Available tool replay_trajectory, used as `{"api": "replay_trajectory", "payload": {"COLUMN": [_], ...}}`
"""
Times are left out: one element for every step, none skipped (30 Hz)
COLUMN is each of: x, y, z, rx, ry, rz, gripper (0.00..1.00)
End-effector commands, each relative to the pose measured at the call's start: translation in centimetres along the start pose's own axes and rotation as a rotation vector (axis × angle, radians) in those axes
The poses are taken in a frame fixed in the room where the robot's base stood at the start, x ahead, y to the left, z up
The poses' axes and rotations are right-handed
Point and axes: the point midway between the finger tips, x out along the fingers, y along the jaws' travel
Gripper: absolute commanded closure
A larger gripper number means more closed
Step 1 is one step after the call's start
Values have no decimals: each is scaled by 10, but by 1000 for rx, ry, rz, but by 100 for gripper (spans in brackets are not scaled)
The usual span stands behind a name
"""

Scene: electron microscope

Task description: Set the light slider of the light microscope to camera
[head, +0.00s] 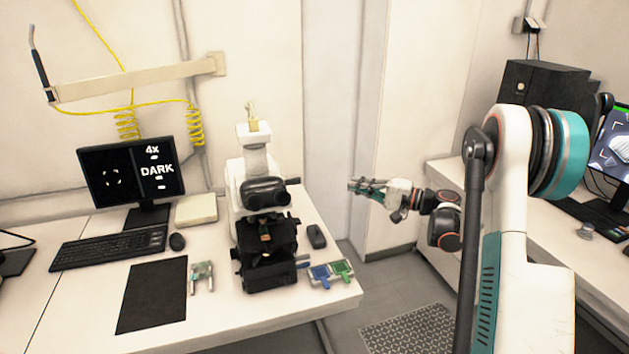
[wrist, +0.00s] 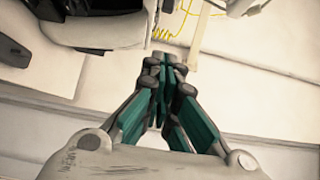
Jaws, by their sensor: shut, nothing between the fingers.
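The light microscope (head: 262,215) stands on the white table, with a white upper body, dark eyepieces (head: 265,191) and a black stage (head: 268,255). Its light slider is too small to make out; a small yellowish part (head: 251,116) shows on top of the head. My gripper (head: 353,185) is in the air to the right of the microscope, apart from it, at about eyepiece height. In the wrist view its teal fingers (wrist: 165,85) are closed together with nothing between them. A dark part of equipment shows at that view's upper left; I cannot tell which.
A monitor (head: 131,172) showing "4x" and "DARK", a keyboard (head: 108,248) and a mouse (head: 177,242) stand left of the microscope. Blue and green holders (head: 331,272) lie at the table's right front. A small dark device (head: 316,237) lies right of the microscope. Floor shows between the tables.

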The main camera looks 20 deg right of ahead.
Motion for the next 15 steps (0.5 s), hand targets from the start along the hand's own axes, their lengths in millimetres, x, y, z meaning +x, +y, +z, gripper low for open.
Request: {"api": "replay_trajectory", "payload": {"x": [0,0,0,1,1,3,5,7,11,15,20,26,32,38,46], "y": [0,0,0,0,0,0,0,0,0,0,0,1,1,1,1], "z": [0,0,0,0,0,0,0,0,0,0,0,1,1,1,1], "rx": [0,0,0,0,0,0,0,0,0,0,0,0,0,0,0], "ry": [0,0,0,0,-1,-1,-1,-2,-2,-2,-2,-3,-4,-4,-3], "rz": [0,0,1,1,1,1,1,1,1,1,1,1,1,1,1], "gripper": [100,100,100,100,100,100,100,100,100,100,100,100,100,100,100]}}
